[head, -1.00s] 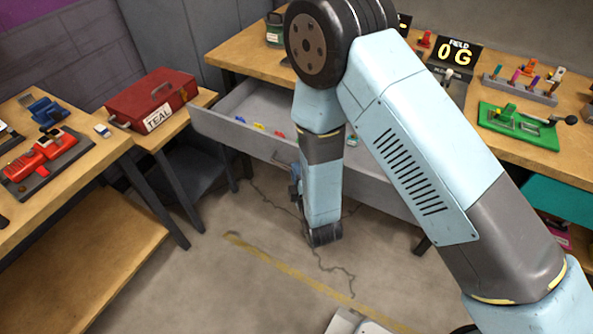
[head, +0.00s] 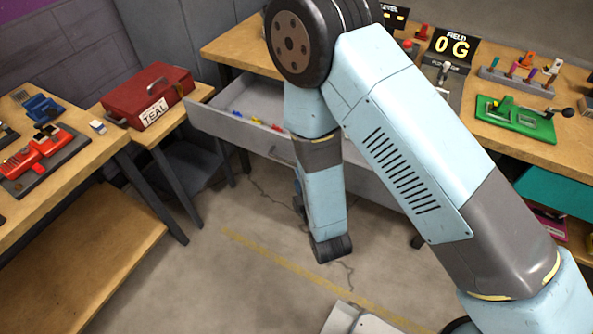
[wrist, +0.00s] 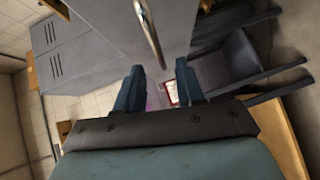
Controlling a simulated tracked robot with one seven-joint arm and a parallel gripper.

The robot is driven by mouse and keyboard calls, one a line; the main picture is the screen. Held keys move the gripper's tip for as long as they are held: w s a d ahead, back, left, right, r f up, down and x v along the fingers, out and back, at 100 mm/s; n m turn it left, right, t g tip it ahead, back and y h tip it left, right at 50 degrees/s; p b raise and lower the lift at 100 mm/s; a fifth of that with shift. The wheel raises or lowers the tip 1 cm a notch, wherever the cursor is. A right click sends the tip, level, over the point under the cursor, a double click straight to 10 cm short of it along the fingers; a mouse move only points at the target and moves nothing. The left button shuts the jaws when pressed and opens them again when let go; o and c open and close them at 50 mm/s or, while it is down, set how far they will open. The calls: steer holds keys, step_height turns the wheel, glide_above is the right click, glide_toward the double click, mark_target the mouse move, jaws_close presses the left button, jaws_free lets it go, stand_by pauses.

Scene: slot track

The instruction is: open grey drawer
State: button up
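The grey drawer (head: 225,128) stands pulled out under the back bench in the head view, with small coloured pieces inside. My arm hides part of its front and inside. In the wrist view, its grey front (wrist: 110,18) and metal handle (wrist: 148,30) lie beyond my fingertips. My gripper (wrist: 158,75) is open, with two dark blue fingers apart and nothing between them. The handle is clear of the fingers. In the head view my gripper is mostly hidden behind my arm's lower link, in front of the drawer.
A red box (head: 150,95) labelled TEAL sits on a low side table at left. A workbench (head: 75,165) with a red device (head: 40,150) stands at far left. A teal drawer (head: 560,195) is at right under the back bench. The floor before the drawer is clear.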

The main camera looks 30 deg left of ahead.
steer(key=v, duration=0.7)
steer(key=shift+s+d, duration=0.2)
steer(key=shift+d, duration=0.15)
